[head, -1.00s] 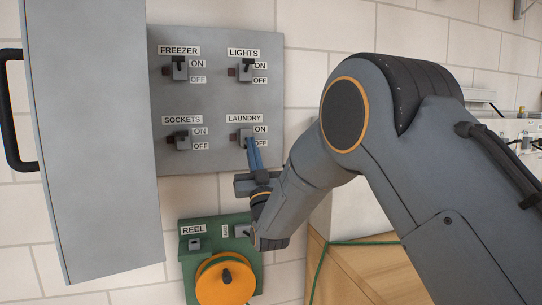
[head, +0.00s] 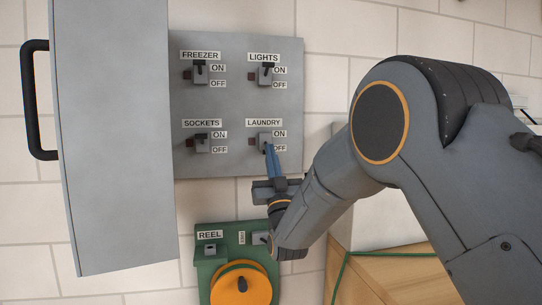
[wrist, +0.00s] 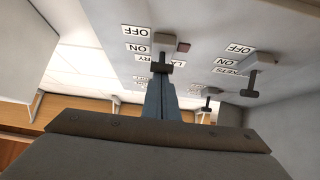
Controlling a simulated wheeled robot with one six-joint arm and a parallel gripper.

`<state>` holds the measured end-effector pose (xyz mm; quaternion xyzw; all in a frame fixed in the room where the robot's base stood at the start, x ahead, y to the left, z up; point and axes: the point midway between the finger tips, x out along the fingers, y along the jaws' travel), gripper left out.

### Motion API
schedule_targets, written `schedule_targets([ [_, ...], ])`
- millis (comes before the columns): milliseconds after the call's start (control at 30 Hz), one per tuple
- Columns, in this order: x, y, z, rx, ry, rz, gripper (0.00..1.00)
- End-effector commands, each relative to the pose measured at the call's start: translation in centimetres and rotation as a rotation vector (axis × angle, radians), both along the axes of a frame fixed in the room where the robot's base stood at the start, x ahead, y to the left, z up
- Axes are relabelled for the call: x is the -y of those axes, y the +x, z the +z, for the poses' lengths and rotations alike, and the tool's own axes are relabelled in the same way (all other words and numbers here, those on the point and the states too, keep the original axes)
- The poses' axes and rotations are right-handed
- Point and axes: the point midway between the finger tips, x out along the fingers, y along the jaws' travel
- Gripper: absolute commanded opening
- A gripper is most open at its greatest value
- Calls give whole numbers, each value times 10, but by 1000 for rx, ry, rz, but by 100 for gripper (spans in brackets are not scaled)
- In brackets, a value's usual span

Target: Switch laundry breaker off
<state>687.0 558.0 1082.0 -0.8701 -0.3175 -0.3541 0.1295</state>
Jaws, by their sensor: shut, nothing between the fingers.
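The laundry breaker (head: 264,137) is at the lower right of the grey panel (head: 237,95), beside its ON and OFF labels. A dark lever part shows low on its housing, against my fingertips; exactly how far it is tilted is hard to tell. My gripper (head: 268,148) is shut and empty, its blue fingers pointing up at the lever from below. In the wrist view, which is upside down, the laundry lever (wrist: 161,68) sits right at the tips of my gripper (wrist: 158,79). Whether they touch is unclear.
Freezer (head: 200,73), lights (head: 266,76) and sockets (head: 202,143) breakers have dark levers up towards ON. The open panel door (head: 112,140) stands at left. A green reel plate with an orange reel (head: 240,288) is below. A wooden box (head: 390,275) stands lower right.

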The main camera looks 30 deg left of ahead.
Motion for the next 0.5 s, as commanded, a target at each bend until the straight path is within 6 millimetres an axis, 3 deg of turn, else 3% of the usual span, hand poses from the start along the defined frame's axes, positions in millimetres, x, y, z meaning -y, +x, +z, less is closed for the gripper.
schedule_targets([
  [33, -1, 2, -12, -17, -16, 0, 0],
  [267, 0, 1, -10, -18, -17, 0, 0],
  [500, 15, -12, 27, -5, -5, -1, 0],
])
